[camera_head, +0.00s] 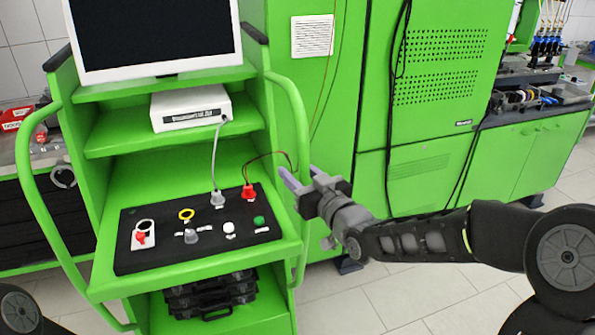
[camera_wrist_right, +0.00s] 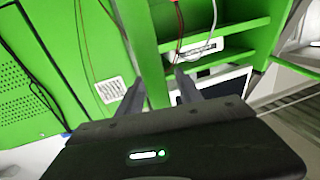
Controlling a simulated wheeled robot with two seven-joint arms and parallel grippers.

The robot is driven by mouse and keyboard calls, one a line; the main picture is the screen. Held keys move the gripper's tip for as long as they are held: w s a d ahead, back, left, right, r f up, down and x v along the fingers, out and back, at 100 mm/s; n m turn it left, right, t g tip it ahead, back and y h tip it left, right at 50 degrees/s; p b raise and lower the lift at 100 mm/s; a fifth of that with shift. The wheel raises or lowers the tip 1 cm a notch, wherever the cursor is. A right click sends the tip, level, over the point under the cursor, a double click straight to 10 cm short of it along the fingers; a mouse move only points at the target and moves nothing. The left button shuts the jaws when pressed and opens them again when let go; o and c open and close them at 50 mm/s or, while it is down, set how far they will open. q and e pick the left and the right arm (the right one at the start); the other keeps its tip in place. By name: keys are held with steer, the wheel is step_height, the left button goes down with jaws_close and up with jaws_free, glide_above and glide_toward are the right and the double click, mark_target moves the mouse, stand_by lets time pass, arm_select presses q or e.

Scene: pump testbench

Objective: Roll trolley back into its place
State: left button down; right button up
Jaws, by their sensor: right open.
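The green trolley (camera_head: 115,170) stands left of centre in the head view, with a curved tubular handle on each side. Its right handle (camera_head: 294,97) runs down to my right gripper (camera_head: 301,176). That gripper is open, with its fingers at the handle. In the right wrist view, a green bar (camera_wrist_right: 147,50) passes between the two open fingers (camera_wrist_right: 158,88); I cannot tell whether they touch it. The left handle (camera_head: 38,200) is free. My left gripper is out of view; only a bit of my left arm shows at the lower left.
The trolley carries a monitor (camera_head: 150,30), a white box (camera_head: 190,107) and a black panel (camera_head: 200,240) with plugs. A tall green cabinet (camera_head: 335,90) stands close on its right. A dark workbench (camera_head: 30,225) is on its left. Tiled floor (camera_head: 345,300) is clear at the lower right.

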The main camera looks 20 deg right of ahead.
steer(key=shift+c, duration=0.2)
jaws_close()
stand_by(0.3)
stand_by(0.9)
